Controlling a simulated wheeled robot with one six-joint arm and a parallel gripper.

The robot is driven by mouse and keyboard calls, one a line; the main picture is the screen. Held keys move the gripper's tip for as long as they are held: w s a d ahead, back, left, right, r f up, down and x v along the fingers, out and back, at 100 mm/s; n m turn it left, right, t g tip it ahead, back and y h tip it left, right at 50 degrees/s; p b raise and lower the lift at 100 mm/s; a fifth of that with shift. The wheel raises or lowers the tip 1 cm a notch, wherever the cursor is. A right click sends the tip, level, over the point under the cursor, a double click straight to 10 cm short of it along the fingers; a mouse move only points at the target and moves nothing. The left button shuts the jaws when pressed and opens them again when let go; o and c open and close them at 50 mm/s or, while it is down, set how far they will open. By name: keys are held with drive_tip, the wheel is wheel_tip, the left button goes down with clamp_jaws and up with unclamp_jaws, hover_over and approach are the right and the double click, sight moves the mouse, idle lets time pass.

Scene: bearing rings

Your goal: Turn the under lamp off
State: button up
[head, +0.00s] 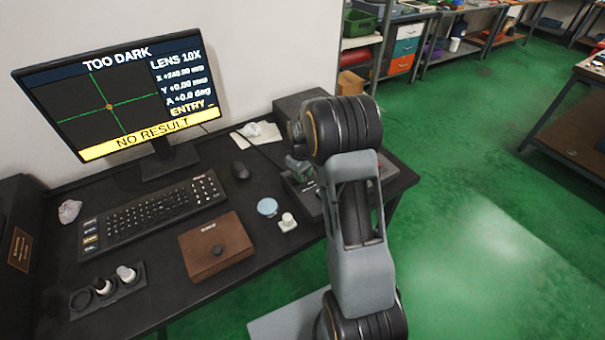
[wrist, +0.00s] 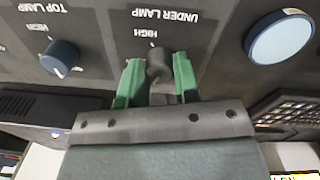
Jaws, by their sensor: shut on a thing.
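The under lamp knob (wrist: 158,66) is a dark grey dial on a dark panel. In the wrist view the panel appears upside down, with the labels UNDER LAMP and HIGH beyond the knob. My gripper (wrist: 157,76) has its green fingers on either side of this knob, shut on it. A short white tick shows at the knob's far edge, near HIGH; I cannot tell the knob's exact setting. In the head view my gripper (head: 300,168) is low over the instrument at the desk's right end, and my arm hides the knob.
A blue top lamp knob (wrist: 60,57) sits left of my gripper in the wrist view. A pale blue disc (wrist: 281,38) lies to the right. The monitor (head: 110,95) reads TOO DARK and NO RESULT.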

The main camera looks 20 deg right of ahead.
drive_tip(key=shift+n, duration=1.9)
drive_tip(key=o, duration=0.9)
drive_tip(key=r, duration=1.4)
drive_tip(key=shift+s+a, duration=0.2)
drive_tip(key=shift+f, duration=0.1)
